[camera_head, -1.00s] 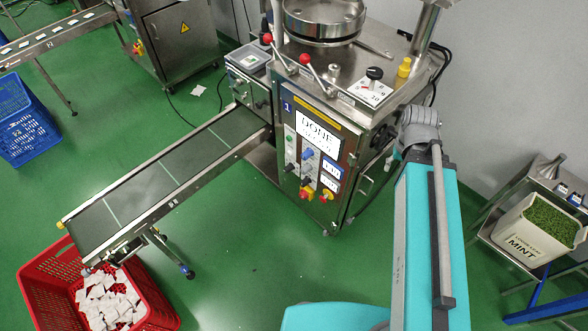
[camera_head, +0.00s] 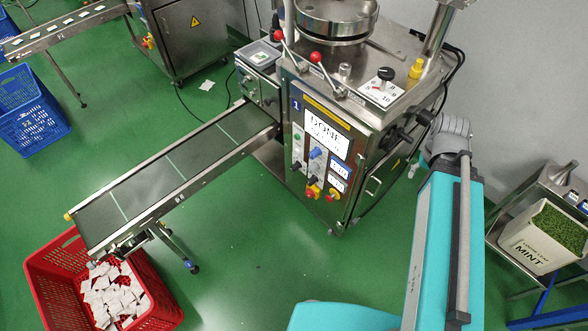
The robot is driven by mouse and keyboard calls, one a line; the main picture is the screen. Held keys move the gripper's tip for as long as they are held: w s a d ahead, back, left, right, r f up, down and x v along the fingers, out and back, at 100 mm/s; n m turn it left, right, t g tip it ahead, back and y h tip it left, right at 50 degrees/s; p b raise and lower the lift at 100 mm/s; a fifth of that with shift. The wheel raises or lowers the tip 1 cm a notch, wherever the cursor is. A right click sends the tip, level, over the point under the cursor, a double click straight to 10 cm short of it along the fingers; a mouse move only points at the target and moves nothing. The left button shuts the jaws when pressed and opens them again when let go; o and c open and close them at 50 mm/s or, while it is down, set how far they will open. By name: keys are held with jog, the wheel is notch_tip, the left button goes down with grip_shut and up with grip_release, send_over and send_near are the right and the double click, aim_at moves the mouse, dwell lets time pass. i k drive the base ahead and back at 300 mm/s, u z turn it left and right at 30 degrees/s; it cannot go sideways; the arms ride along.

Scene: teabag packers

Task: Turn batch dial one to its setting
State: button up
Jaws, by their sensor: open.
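A black dial knob (camera_head: 386,73) stands on a white scale plate (camera_head: 380,93) with printed numbers, on the top right of the steel machine marked 1 (camera_head: 350,110). A 10 is readable on the plate; the knob's exact setting is too small to read. The front panel carries a screen (camera_head: 327,137) reading DONE and a blue knob (camera_head: 316,153) below it. My turquoise arm rises at the right, its grey joint right of the machine. My gripper cannot be made out, and nothing visibly touches the dial.
A conveyor (camera_head: 150,180) runs left to a red crate (camera_head: 165,292) of teabags. A mint bin (camera_head: 530,240) stands at right. Green floor in front is clear.

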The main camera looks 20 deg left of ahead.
aim_at(296, 164)
jog(key=k, duration=1.35)
jog(key=u, duration=0.35)
jog(key=i, duration=1.25)
